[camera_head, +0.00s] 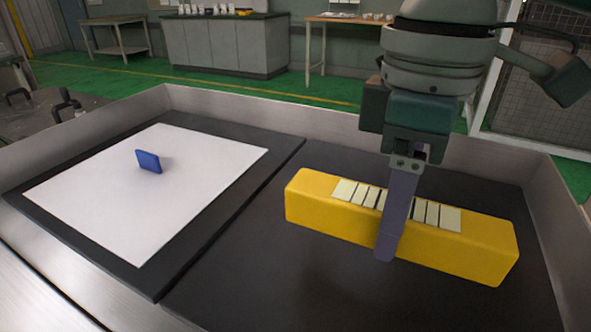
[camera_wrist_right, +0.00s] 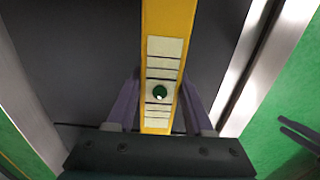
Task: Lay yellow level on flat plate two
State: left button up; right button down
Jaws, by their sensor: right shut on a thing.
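The yellow level (camera_head: 340,211) is a long yellow block with pale panels and dark lines on top. It lies on or just above the right black plate (camera_head: 255,255) in the head view; I cannot tell whether it touches. My right gripper (camera_head: 388,245) comes down from above and is shut across the level's middle. In the right wrist view the level (camera_wrist_right: 165,20) runs between the two purple fingers of the right gripper (camera_wrist_right: 160,100), with a round green spot on its panel. My left gripper is not in view.
A white sheet (camera_head: 110,195) covers most of the left black plate (camera_head: 215,215), and a small blue block (camera_head: 148,161) stands on it. Raised metal walls (camera_head: 250,112) border the plates. Benches (camera_head: 225,45) stand far behind.

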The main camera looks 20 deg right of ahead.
aim_at(377, 277)
notch_tip(377, 277, down, 6)
jog(key=shift+b, duration=0.95)
jog(key=shift+c, duration=1.4)
grip_release()
jog(key=shift+f, duration=0.1)
notch_tip(377, 277, up, 12)
jog(key=p, duration=0.4)
